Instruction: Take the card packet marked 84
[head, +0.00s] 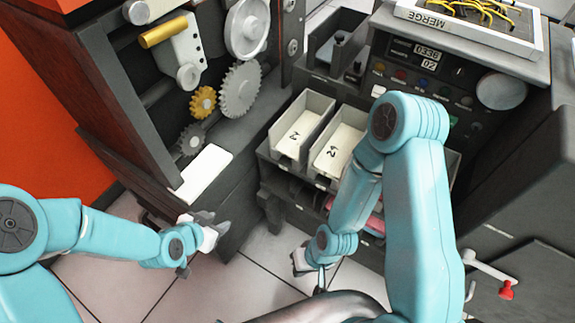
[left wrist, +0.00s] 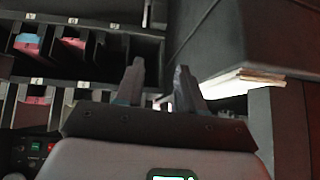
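I cannot read 84 on any card packet. A blank-looking white slab or card stack (head: 203,172) lies on the dark ledge of the left machine; a pale stack with a similar edge (left wrist: 243,80) shows in the left wrist view. Two pale card stacks lie in grey trays, one with a mark like 2 (head: 294,136) and one with a mark like 29 (head: 335,150). My left gripper (head: 212,229) is below the ledge, apart from the slab; its fingers (left wrist: 158,85) are spread and empty. My right gripper (head: 308,264) is low before the sorter, partly hidden by its arm.
Pink cards (head: 368,216) sit in a lower compartment of the sorter. Pink and blue cards (left wrist: 28,42) sit in cubbyholes in the left wrist view. Gears (head: 240,90) fill the left machine. A red-knobbed lever (head: 506,290) sticks out at right. Tiled floor (head: 260,250) is clear between the machines.

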